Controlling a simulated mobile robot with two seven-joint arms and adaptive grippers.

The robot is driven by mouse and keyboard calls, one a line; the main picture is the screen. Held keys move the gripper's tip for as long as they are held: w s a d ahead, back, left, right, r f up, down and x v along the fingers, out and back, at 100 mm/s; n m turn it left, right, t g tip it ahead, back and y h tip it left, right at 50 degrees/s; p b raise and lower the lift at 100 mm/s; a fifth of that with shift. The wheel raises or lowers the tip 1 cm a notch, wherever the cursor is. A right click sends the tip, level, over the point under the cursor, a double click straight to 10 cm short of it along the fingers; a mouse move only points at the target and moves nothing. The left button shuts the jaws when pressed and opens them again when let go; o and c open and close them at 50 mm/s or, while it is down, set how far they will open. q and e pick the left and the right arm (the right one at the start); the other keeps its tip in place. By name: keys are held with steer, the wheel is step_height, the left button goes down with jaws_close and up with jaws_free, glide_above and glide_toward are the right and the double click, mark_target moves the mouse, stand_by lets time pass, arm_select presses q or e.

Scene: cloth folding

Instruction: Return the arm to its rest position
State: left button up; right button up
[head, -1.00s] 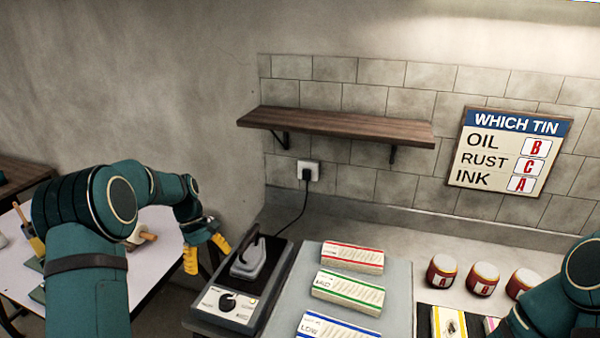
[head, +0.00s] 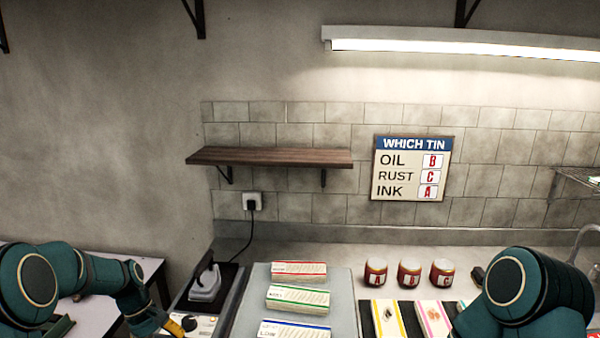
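My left arm comes in at the lower left. Its gripper (head: 172,328) has yellow fingertips, is partly cut off by the bottom edge, and sits by the front of the iron's base unit; its opening does not show clearly. My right arm stands at the lower right, bent, and its gripper is out of the picture. The iron (head: 205,284) rests on its dark base unit (head: 225,283), apart from my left arm.
Three boxes (head: 298,297) lie on a grey board (head: 343,290). Three lettered tins (head: 409,274) stand behind packets (head: 388,318). A wooden shelf (head: 270,157) and a "WHICH TIN" sign (head: 411,168) are on the wall. A white table (head: 122,270) is at left.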

arm_select(q)
steer(key=d+f+m, duration=0.2)
steer(key=d+f, duration=0.3)
steer(key=f, duration=0.3)
steer(key=s+d+f+m+t+b, duration=0.2)
steer(key=s+d+f, duration=0.3)
steer(key=s+d, duration=0.3)
steer(key=s+d+f+m+t+b, duration=0.1)
steer(key=s+d+f+m+b, duration=0.1)
steer(key=s+d+f+m, duration=0.3)
steer(key=s+d+f, duration=0.1)
steer(key=s+d, duration=0.3)
steer(key=shift+s+d+f+t, duration=0.15)
steer(key=shift+s+d+t, duration=0.1)
steer(key=shift+t, duration=0.15)
arm_select(e)
steer(key=f, duration=0.5)
steer(key=shift+w+a, duration=0.1)
steer(key=shift+w, duration=0.1)
